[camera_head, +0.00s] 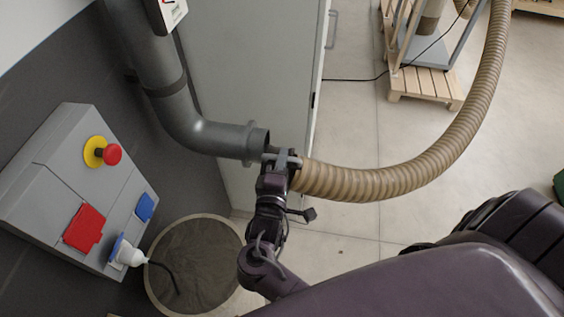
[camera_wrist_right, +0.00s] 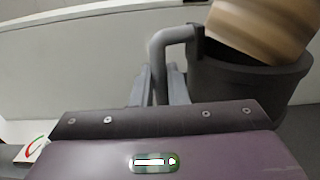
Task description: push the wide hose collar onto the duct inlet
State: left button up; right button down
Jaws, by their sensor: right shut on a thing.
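The duct inlet (camera_head: 257,141) is the flanged open end of a grey elbow pipe, in the middle of the head view. The wide hose collar (camera_wrist_right: 245,85) is a dark grey ring with a bent grey handle (camera_wrist_right: 170,38) in the right wrist view. The tan ribbed hose (camera_head: 390,183) runs from it to the right. My right gripper (camera_head: 281,160) is shut on the collar's handle, just right of the inlet. It hides most of the collar in the head view. The collar is close to the inlet's mouth; I cannot tell whether they touch. My left gripper is not in view.
A grey control box (camera_head: 75,190) with a red stop button (camera_head: 112,154) is at the left. A round dark bin (camera_head: 195,262) stands below the inlet. A pale cabinet (camera_head: 250,70) stands behind. A wooden pallet (camera_head: 425,85) is at the back right.

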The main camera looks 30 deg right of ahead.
jog(key=shift+w+d+r, duration=0.2)
jog(key=shift+w+r, duration=0.1)
jog(key=shift+r, duration=0.15)
jog(key=shift+w+d+r, duration=0.2)
jog(key=shift+w+r, duration=0.05)
jog(key=shift+r, duration=0.15)
jog(key=shift+w+d+r, duration=0.2)
jog(key=shift+r, duration=0.05)
jog(key=shift+w+d+r, duration=0.3)
jog(key=shift+w+r, duration=0.1)
jog(key=shift+r, duration=0.15)
jog(key=shift+w+d+r, duration=0.25)
jog(key=shift+w+r, duration=0.1)
jog(key=shift+r, duration=0.2)
jog(key=shift+w+d, duration=0.1)
dwell(0.6)
jog(key=shift+w+a, duration=0.2)
jog(key=shift+a, duration=0.05)
jog(key=shift+w+a, duration=0.2)
jog(key=shift+a, duration=0.05)
jog(key=shift+w+a, duration=0.2)
jog(key=shift+a, duration=0.05)
dwell(0.8)
jog(key=shift+w+a, duration=0.2)
jog(key=shift+a, duration=0.05)
